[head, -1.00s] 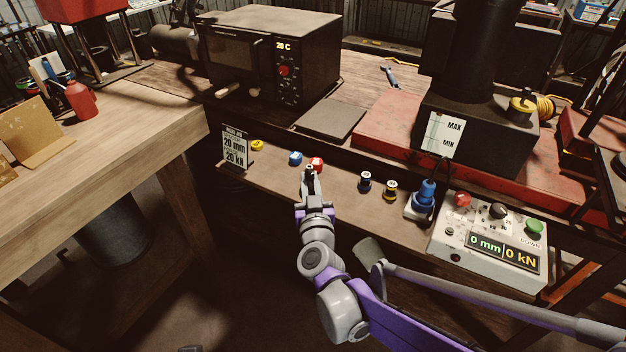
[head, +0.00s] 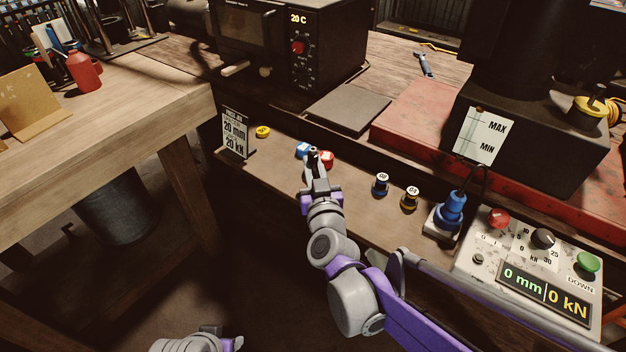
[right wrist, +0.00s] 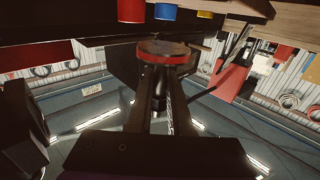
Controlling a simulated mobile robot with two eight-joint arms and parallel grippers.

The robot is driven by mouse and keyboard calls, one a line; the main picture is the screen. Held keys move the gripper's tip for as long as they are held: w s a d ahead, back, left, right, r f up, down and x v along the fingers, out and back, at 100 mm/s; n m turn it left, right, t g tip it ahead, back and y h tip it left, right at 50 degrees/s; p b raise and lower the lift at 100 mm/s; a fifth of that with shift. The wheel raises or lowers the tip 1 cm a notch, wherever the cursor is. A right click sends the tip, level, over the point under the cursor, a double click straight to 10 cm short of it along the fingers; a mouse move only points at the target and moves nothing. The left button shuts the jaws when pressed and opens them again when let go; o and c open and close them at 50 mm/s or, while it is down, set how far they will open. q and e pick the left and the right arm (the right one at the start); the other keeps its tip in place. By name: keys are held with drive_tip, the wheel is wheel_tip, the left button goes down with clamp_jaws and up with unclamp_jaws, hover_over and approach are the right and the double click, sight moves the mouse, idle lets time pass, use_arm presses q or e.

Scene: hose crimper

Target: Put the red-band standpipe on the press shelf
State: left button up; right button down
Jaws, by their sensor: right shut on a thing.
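My right gripper (head: 313,162) is over the narrow wooden shelf (head: 275,172) along the bench front, just in front of a blue and a red piece. It is shut on the red-band standpipe; in the head view only a small dark top shows at the fingertips. In the right wrist view the standpipe's round end with a red band (right wrist: 166,52) sits between the two fingers (right wrist: 163,78). Whether it touches the shelf cannot be told. Part of my left arm shows at the bottom edge of the head view; its fingers do not.
A sign (head: 236,132) stands at the left end, a control box (head: 530,262) at the right.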

drive_tip(key=shift+f+b, duration=0.5)
drive_tip(key=shift+f, duration=1.45)
drive_tip(key=shift+f, duration=0.15)
drive_tip(key=c, duration=0.8)
unclamp_jaws()
drive_tip(key=shift+c, duration=0.2)
